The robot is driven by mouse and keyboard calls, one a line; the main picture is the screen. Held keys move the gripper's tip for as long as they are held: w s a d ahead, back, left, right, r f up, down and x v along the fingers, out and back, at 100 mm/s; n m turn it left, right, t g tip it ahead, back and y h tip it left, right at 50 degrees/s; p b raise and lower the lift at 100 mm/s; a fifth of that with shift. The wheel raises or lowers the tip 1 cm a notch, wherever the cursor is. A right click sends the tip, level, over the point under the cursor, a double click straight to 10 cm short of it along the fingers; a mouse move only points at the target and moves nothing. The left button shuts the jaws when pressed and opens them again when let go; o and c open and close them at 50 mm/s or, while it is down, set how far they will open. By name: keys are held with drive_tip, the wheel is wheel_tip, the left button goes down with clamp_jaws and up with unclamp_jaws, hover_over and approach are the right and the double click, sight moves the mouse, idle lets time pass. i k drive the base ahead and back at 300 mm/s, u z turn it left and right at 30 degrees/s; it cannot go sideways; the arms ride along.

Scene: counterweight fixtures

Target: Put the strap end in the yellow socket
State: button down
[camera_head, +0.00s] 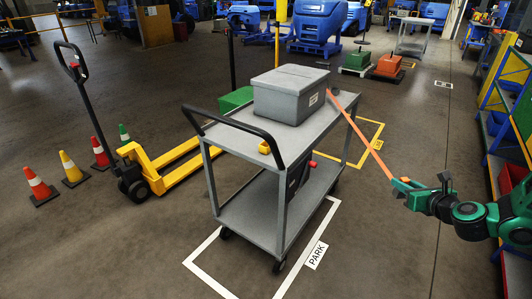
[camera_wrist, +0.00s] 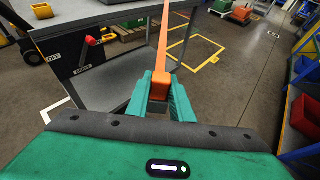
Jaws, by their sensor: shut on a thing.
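The orange strap (camera_head: 358,132) runs taut from the cart's far right corner down to my gripper (camera_head: 399,184), to the right of the cart and clear of it. In the wrist view my green fingers (camera_wrist: 160,97) are shut on the orange strap end (camera_wrist: 160,84). The yellow socket (camera_head: 264,147) sits on the near edge of the cart top, left of my gripper. It also shows at the top left of the wrist view (camera_wrist: 42,10). The strap end is well apart from the socket.
The grey cart (camera_head: 235,135) carries a grey lidded box (camera_head: 290,95) and has a black push handle (camera_head: 240,135). A yellow pallet jack (camera_head: 150,175) and cones stand left. Shelves line the right; floor between is clear.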

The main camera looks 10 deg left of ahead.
sight(266, 150)
drive_tip(key=u, duration=0.05)
drive_tip(key=i, duration=1)
drive_tip(key=z, duration=0.05)
